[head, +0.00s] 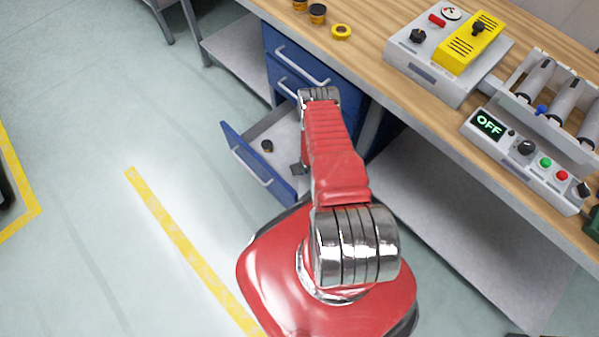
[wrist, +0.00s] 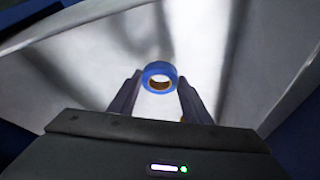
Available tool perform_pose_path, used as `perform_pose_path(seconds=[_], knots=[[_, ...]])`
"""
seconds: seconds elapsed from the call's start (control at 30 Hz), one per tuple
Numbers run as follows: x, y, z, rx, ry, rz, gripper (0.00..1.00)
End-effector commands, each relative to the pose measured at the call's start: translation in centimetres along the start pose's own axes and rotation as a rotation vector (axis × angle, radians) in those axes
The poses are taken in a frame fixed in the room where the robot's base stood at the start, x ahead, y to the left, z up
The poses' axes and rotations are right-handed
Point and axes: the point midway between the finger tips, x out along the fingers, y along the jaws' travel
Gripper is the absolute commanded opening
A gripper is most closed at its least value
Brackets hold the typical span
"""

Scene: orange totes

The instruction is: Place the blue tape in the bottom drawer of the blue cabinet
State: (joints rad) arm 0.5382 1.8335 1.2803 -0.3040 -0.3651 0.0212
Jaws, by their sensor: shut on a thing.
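The blue tape (wrist: 160,68) is a ring with a brown inner core. It sits between the tips of my gripper's two dark fingers (wrist: 158,86) in the wrist view, and my gripper is shut on it. The pale drawer floor shows beyond it. The blue cabinet (head: 283,49) stands under the workbench. Its bottom drawer (head: 238,146) is pulled open, with a blue front and a grey handle. In the head view my gripper (head: 298,168) is low inside or over this drawer, partly hidden by my red arm, and the tape cannot be made out there.
A small dark round item (head: 267,146) lies in the open drawer. The upper drawers are shut. On the wooden bench (head: 370,55) stand a yellow roll (head: 341,32), small dark-and-yellow pots (head: 317,13) and a control box (head: 489,126).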

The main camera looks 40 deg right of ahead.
Motion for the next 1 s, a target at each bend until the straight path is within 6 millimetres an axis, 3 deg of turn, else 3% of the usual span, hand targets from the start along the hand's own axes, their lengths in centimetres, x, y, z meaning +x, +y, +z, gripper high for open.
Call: perform_pose_path(seconds=[0.23,0.67,0.7,1.0], knots=[[2.3,0.0,0.9,0.001,0.001,0.000,0.19],[2.7,0.1,1.1,0.001,0.001,0.000,0.19],[2.8,0.1,1.1,0.001,0.000,0.000,0.45],[2.7,0.1,1.1,0.001,0.001,0.000,0.63]])
